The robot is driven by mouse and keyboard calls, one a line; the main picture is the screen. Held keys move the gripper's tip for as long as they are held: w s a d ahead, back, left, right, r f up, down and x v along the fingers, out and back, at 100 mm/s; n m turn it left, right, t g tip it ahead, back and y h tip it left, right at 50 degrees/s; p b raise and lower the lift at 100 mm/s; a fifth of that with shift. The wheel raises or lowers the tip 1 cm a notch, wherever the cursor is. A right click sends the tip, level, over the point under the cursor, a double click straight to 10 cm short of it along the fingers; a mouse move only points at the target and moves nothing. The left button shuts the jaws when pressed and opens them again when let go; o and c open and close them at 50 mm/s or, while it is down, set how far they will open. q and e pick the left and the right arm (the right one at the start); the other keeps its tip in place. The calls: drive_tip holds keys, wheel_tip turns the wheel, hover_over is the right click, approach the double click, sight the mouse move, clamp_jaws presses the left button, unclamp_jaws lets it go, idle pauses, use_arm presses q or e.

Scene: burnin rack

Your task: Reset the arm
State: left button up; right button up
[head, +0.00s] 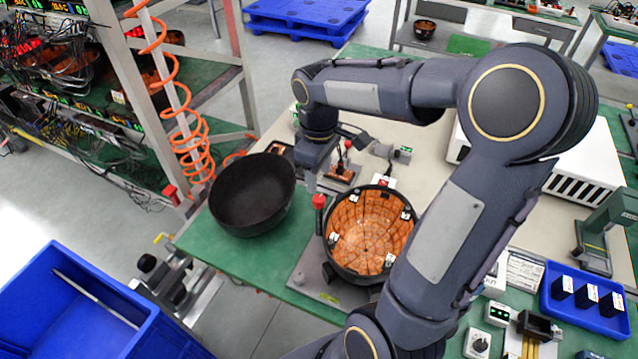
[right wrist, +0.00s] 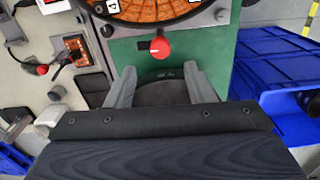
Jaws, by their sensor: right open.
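My right arm reaches from the bottom right of the head view, up over the bench and back down. Its gripper (head: 312,180) hangs above the bench between the black bowl (head: 252,196) and the orange-lined round fixture (head: 366,235). In the right wrist view the gripper (right wrist: 163,78) has its two grey fingers spread wide. Part of the black bowl (right wrist: 165,93) shows beyond and between them; I see no grip on it. My left gripper is not in view.
A red knob (head: 319,201) stands beside the fixture. A metal rack with an orange coiled hose (head: 185,130) is at the left. A blue crate (head: 75,310) sits at lower left. A blue tray (head: 590,318) of black blocks lies at right.

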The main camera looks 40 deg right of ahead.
drive_tip(key=shift+r, duration=0.35)
idle(0.3)
drive_tip(key=s+a+r+m+t+y, duration=0.1)
drive_tip(key=s+a+m+t+y, duration=0.2)
drive_tip(key=s+a, duration=0.8)
drive_tip(key=s+m+t, duration=0.2)
drive_tip(key=s+m, duration=0.1)
drive_tip(key=shift+s+a+r+m+t+y, duration=0.25)
drive_tip(key=shift+s+a+m+t+y, duration=0.05)
drive_tip(key=shift+s+a+m+y, duration=0.1)
drive_tip(key=shift+d, duration=0.1)
drive_tip(key=shift+c, duration=0.2)
